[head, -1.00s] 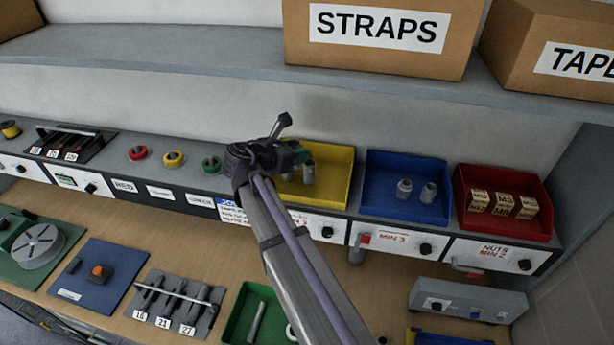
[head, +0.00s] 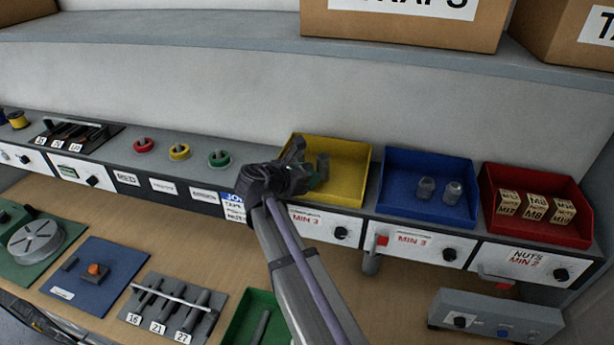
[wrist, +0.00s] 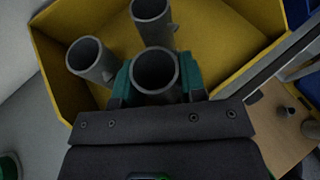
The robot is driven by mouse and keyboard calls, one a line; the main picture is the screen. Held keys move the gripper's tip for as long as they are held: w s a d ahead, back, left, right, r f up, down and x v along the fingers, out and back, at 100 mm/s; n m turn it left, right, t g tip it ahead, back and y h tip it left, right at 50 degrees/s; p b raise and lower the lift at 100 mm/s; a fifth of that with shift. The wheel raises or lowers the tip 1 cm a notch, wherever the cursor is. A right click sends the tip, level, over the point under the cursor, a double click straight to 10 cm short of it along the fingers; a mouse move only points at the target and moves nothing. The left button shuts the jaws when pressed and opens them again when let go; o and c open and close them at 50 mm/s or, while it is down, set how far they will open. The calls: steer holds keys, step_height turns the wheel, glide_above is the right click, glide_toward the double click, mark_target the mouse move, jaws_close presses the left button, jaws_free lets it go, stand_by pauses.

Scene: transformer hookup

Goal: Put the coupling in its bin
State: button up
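The yellow bin (head: 350,158) stands on the shelf ledge at centre. My gripper (head: 308,176) reaches into its left part, and the arm hides some of the bin's front. In the wrist view, my green-tipped gripper (wrist: 156,80) is shut on a grey tubular coupling (wrist: 154,68), whose open end faces the camera. Two more grey couplings stand in the yellow bin beside it, one to the left (wrist: 88,55) and one behind (wrist: 150,12). In the head view a grey coupling (head: 323,165) shows just right of the gripper. Whether the held coupling touches the bin floor cannot be seen.
To the right are a blue bin (head: 399,207) with two grey fittings and a red bin (head: 493,226) with small labelled boxes. Tape rolls (head: 180,152) lie on the ledge to the left. An upper shelf (head: 240,30) with cardboard boxes runs above.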

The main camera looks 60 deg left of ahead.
steer(key=shift+o, duration=0.8)
steer(key=shift+r+p, duration=0.35)
steer(key=shift+p, duration=0.1)
steer(key=p+v, duration=0.4)
steer(key=v, duration=0.8)
steer(key=shift+f, duration=0.2)
